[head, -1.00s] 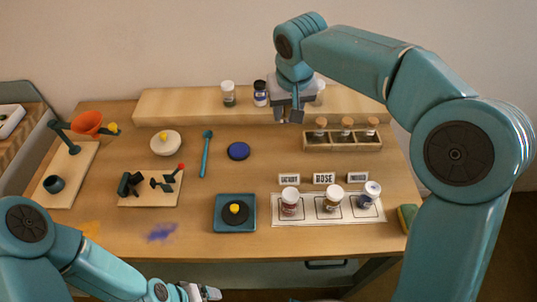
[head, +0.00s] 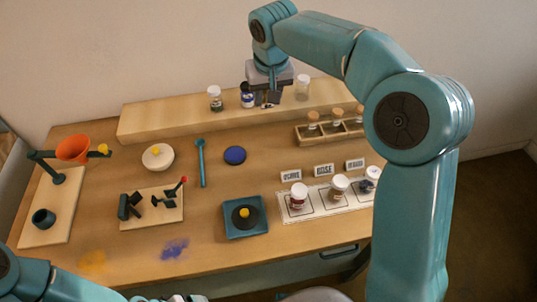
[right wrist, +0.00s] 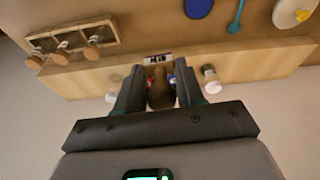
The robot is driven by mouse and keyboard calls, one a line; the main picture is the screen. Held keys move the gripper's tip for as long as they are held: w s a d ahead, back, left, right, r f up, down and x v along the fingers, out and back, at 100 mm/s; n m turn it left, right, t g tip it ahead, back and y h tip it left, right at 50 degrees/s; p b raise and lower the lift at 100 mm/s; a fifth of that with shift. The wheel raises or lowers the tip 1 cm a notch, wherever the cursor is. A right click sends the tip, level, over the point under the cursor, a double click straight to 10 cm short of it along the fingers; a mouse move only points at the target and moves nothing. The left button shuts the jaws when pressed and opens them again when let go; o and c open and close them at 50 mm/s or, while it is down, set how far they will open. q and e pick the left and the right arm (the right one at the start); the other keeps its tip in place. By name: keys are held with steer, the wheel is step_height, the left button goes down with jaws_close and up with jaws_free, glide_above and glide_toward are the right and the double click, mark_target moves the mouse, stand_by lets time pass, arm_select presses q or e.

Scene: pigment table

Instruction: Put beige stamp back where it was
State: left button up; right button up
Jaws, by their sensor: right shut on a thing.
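My right gripper (head: 268,98) is at the raised shelf at the back, in front of the gap between the blue jar and the clear jar. In the right wrist view the gripper (right wrist: 158,80) is shut on a brownish beige piece with a rounded end, which I take to be the beige stamp (right wrist: 160,92). A pale plate with dark lettering (right wrist: 157,58) shows just beyond it; I cannot tell whether it is part of the stamp. In the head view the stamp is mostly hidden. My left gripper (head: 185,298) is cut off at the bottom edge, its jaws unclear.
The shelf (head: 160,122) holds a green-based jar (head: 215,98), a blue jar (head: 248,95) and a clear jar (head: 302,88). A rack (head: 318,140) with cork-topped vials stands right. Name cards, several jars on a white mat, a blue tray (head: 232,230) and a funnel stand (head: 50,215) occupy the table.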

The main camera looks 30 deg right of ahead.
steer(key=shift+d, duration=0.2)
steer(key=shift+d+f, duration=0.1)
steer(key=shift+d, duration=0.1)
steer(key=shift+w+d+f+m, duration=0.1)
steer(key=shift+d+f+m, duration=0.2)
steer(key=shift+d, duration=0.15)
steer(key=f, duration=0.5)
steer(key=f+p, duration=0.1)
steer(key=f, duration=1)
steer(key=shift+d, duration=0.4)
step_height(320, 180, down, 4)
steer(key=shift+r+p, duration=0.1)
steer(key=shift+p, duration=0.3)
steer(key=shift+f, duration=0.2)
arm_select(q)
steer(key=shift+v, duration=0.9)
steer(key=shift+w, duration=0.1)
